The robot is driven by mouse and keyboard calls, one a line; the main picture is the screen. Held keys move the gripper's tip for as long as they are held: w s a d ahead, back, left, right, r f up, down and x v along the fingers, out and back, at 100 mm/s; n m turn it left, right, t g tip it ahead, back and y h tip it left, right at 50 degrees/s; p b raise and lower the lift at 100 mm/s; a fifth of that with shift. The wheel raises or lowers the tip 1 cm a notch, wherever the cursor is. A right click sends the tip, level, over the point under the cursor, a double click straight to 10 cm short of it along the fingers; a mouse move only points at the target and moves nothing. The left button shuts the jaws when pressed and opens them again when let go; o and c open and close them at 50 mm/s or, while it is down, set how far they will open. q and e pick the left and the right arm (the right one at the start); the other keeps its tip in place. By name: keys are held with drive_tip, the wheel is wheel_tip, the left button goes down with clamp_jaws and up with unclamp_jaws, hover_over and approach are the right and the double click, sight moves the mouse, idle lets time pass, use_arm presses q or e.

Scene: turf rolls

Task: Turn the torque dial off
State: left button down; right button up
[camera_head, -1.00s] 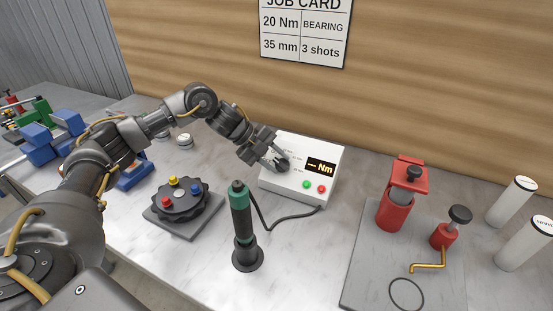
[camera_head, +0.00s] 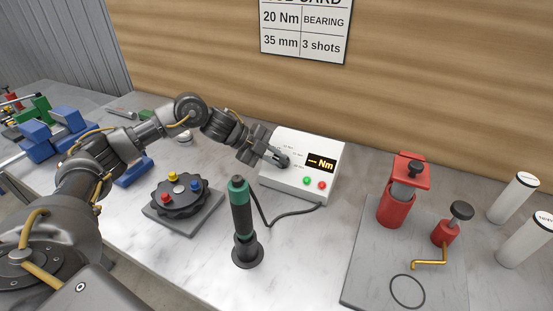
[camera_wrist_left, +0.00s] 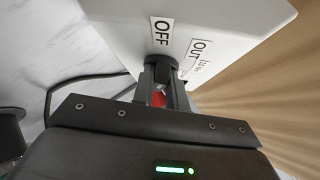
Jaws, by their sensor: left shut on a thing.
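The white torque control box (camera_head: 333,152) stands against the wooden wall, with a display reading "-- Nm", a green button (camera_head: 307,181) and a red button (camera_head: 322,185). The black torque dial (camera_head: 284,163) is on the left of its sloped face. My left gripper (camera_head: 278,160) is shut on the dial. In the left wrist view my left gripper (camera_wrist_left: 164,82) has the black dial (camera_wrist_left: 160,66) between its fingers, just below the "OFF" label (camera_wrist_left: 161,32); an "OUT" label lies to the right. My right gripper is not in view.
A green and black torque driver (camera_head: 241,215) stands upright in front of the box, joined by a black cable. A black round fixture (camera_head: 180,196) with coloured knobs is left. A red press (camera_head: 403,190) and a grey plate (camera_head: 360,260) are right, with white cylinders beyond.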

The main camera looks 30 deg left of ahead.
use_arm(q)
drive_tip(key=shift+s+f+n+t, duration=0.15)
drive_tip(key=shift+n+t, duration=0.65)
drive_tip(key=shift+n, duration=0.3)
drive_tip(key=c, duration=1.4)
unclamp_jaws()
drive_tip(key=shift+a, duration=0.1)
drive_tip(key=b+v, duration=0.2)
drive_tip(key=v, duration=0.8)
drive_tip(key=shift+s+a+b, duration=0.2)
drive_tip(key=shift+a+b, duration=0.1)
drive_tip(key=shift+b, duration=0.05)
